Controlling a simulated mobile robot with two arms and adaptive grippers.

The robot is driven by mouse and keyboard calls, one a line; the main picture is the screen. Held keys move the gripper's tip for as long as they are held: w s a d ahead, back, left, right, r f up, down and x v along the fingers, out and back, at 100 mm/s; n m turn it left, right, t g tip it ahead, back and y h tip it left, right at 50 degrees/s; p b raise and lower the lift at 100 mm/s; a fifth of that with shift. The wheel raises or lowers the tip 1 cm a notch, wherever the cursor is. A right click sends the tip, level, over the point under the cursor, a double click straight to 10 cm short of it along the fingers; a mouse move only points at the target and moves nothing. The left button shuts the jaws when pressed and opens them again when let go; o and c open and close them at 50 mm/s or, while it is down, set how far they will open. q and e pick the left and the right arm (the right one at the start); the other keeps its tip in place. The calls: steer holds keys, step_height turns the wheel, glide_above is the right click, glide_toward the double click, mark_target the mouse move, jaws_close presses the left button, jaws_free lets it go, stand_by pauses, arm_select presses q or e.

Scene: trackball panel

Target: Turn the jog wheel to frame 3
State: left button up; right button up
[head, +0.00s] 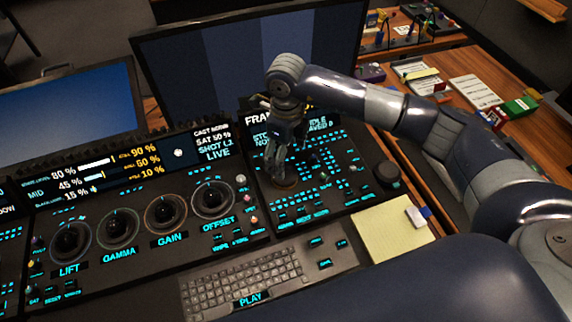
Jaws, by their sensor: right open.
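The right-hand control panel (330,205) has rows of cyan-lit keys and a display (318,125). My right gripper (280,170) is open and points down over the left part of this panel. A dark round control with a brownish rim (286,184) shows just under its fingertips; contact cannot be told. A black round knob (388,173) stands at the panel's right edge, clear of the gripper. Neither has a readable jog label. My left gripper is not in view.
Trackballs labelled LIFT, GAMMA, GAIN and OFFSET (212,198) fill the left panel. A keyboard (245,280) lies in front. A yellow notepad (393,228) with a small white-and-blue item lies at right. A large monitor (215,60) stands behind the panels.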

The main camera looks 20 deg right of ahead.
step_height(320, 180, up, 4)
steer(key=shift+f, duration=0.15)
stand_by(0.6)
